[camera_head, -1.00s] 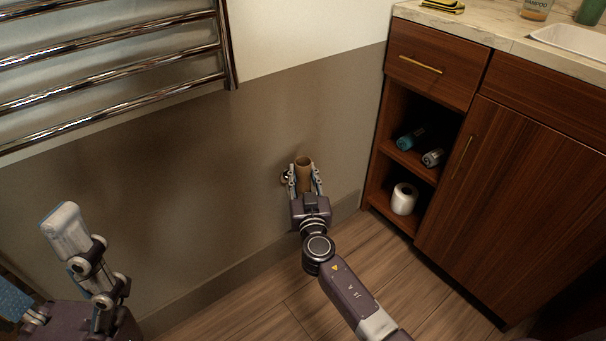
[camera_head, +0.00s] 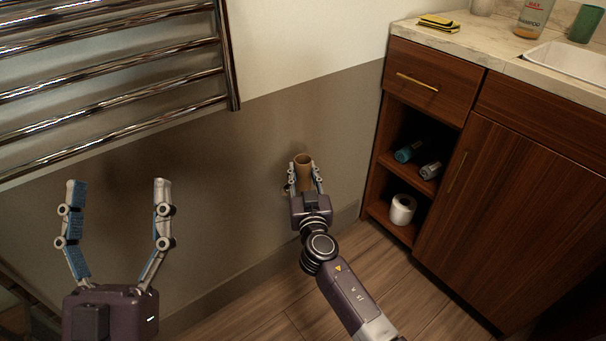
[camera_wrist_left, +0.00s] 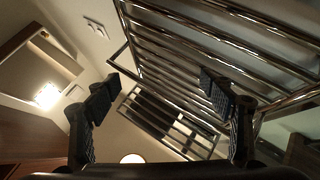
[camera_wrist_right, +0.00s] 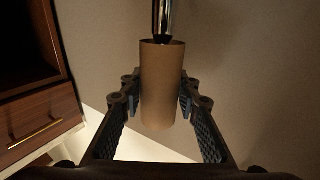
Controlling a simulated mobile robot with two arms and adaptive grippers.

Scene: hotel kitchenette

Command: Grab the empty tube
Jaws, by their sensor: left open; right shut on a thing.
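The empty tube (camera_head: 303,172) is a brown cardboard roll near the wall. My right gripper (camera_head: 305,182) is shut on it, with a finger on each side. In the right wrist view the tube (camera_wrist_right: 162,85) sits between the two fingers, and the end of a chrome rod (camera_wrist_right: 163,20) meets its top edge; I cannot tell whether the rod goes inside. My left gripper (camera_head: 118,190) is open and empty in front of the wall, fingers pointing up. In the left wrist view only the room lies between its fingers (camera_wrist_left: 158,85).
A chrome towel rail (camera_head: 120,110) hangs on the wall above my left gripper. A wooden cabinet (camera_head: 530,200) stands at the right, with a white paper roll (camera_head: 402,209) on its lower shelf and bottles (camera_head: 407,152) above. A yellow sponge (camera_head: 438,24) lies on the counter.

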